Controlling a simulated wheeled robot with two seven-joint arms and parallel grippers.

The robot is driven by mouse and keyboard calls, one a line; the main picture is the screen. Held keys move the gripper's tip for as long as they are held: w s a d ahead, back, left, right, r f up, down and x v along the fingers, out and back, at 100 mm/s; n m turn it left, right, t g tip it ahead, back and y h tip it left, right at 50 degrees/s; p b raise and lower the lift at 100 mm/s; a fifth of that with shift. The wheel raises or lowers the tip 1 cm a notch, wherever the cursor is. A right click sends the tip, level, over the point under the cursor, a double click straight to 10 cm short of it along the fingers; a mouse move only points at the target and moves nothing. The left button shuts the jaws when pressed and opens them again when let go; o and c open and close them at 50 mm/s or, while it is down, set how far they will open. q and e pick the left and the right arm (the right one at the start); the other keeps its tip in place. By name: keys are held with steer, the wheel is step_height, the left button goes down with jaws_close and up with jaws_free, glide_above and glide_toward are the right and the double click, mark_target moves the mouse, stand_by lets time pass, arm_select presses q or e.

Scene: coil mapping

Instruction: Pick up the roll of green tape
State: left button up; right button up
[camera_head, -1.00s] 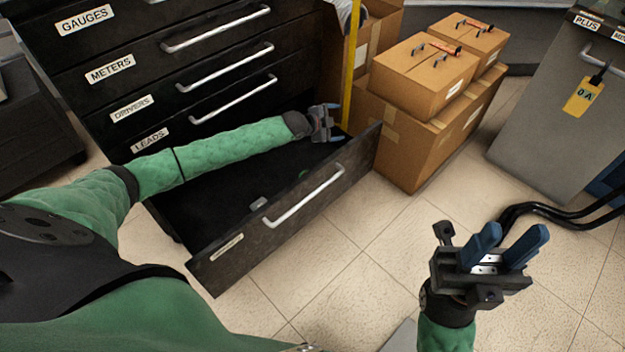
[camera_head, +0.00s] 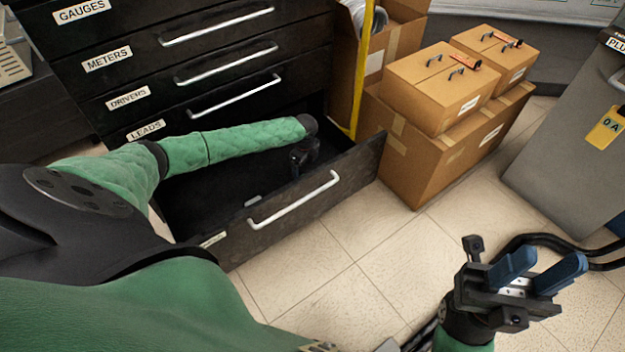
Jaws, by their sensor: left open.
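My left arm reaches over the open bottom drawer (camera_head: 235,240). My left gripper (camera_head: 298,160) points down into the drawer near its right end and is open. Its fingertips are mostly hidden by its own dark body and the drawer's shade. I cannot make out the roll of green tape now; the spot where a bit of green showed earlier is by the gripper. A small grey object (camera_head: 253,200) lies on the drawer floor. My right gripper (camera_head: 540,272) is at the lower right, its blue fingers apart and empty, above the floor.
The black cabinet (camera_head: 120,75) rises behind the drawer, with several labelled closed drawers. Cardboard boxes (camera_head: 440,150) stand right of the drawer, beside a yellow strip (camera_head: 361,80). A grey cabinet (camera_head: 570,150) and black cables (camera_head: 540,245) are at the right.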

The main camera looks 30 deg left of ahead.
arm_select(q)
steer(key=f+b, duration=0.1)
steer(key=f, duration=0.2)
steer(key=f+b, duration=0.1)
steer(key=f, duration=0.3)
steer(key=shift+s+d+f, duration=0.2)
steer(key=shift+f, duration=0.05)
steer(key=c, duration=1.1)
